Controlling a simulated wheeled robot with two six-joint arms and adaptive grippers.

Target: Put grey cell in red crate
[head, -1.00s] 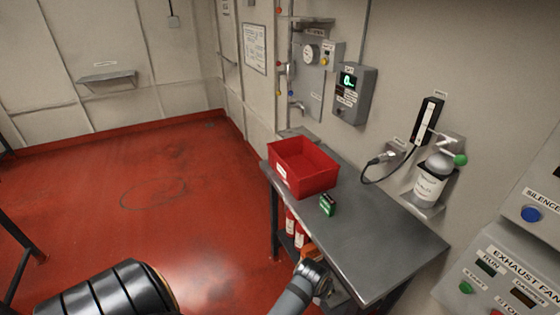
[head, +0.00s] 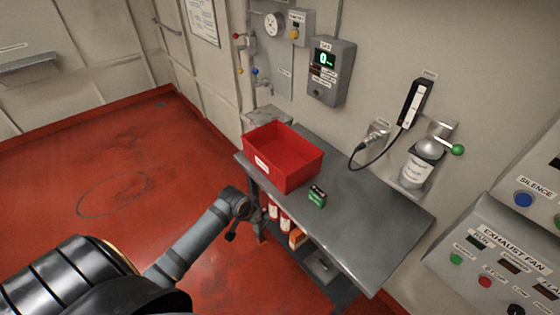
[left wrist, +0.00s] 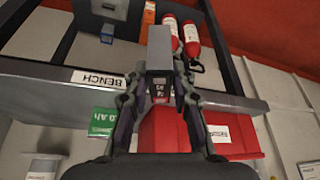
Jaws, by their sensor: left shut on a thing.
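In the left wrist view my left gripper (left wrist: 160,88) is shut on the grey cell (left wrist: 159,52), a grey block with a dark, marked end. In the head view my left gripper (head: 233,230) is small and dark, off the bench's front edge and below the red crate; the cell cannot be made out there. The red crate (head: 290,172) stands open-topped on the far left end of the bench, its inner floor partly hidden. It also shows in the left wrist view (left wrist: 168,135), apart from the cell. My right gripper is not in view.
A green battery (head: 317,197) stands on the grey bench (head: 365,225) just right of the crate. Red bottles (head: 279,216) and an orange item (head: 297,237) are on the shelf below. The bench's right part is clear.

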